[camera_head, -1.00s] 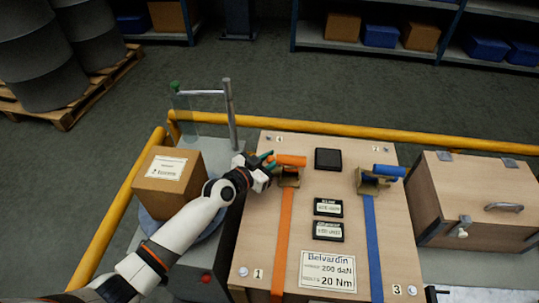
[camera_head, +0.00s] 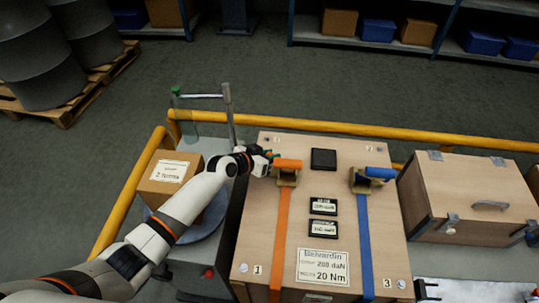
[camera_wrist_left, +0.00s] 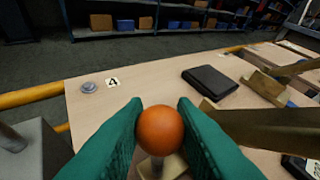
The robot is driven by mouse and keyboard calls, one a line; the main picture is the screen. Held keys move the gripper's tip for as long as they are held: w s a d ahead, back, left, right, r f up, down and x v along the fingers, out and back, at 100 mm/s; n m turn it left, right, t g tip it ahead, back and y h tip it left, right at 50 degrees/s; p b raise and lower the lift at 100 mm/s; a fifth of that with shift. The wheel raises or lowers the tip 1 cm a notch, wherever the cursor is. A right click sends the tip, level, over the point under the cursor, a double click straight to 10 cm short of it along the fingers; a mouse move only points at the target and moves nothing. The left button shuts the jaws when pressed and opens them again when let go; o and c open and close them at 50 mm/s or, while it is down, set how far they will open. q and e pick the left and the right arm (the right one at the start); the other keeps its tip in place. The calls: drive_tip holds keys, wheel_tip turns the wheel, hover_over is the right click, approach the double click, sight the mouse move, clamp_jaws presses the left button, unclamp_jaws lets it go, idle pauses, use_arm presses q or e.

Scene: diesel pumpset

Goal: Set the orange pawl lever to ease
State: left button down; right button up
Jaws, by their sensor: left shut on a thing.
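The orange pawl lever (camera_head: 288,164) is on the brass ratchet (camera_head: 287,178) of the orange strap (camera_head: 281,240), on the wooden case (camera_head: 260,205). My left gripper (camera_head: 272,160) is at the lever's left end. In the left wrist view the green fingers of my left gripper (camera_wrist_left: 160,135) are shut on the round orange end of the lever (camera_wrist_left: 160,130). The rest of the handle is mostly hidden behind that end. My right gripper is not in view.
A blue lever (camera_head: 381,173) sits on a second ratchet with a blue strap (camera_head: 366,240). A black pad (camera_head: 323,159) lies between the ratchets. A cardboard box (camera_head: 170,178) stands left of the case. A yellow rail (camera_head: 340,131) runs behind.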

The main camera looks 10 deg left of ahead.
use_arm(q)
drive_tip(key=c, duration=1.5)
unclamp_jaws()
drive_tip(key=p+v, duration=0.1)
drive_tip(key=v, duration=1.1)
drive_tip(key=shift+f, duration=0.1)
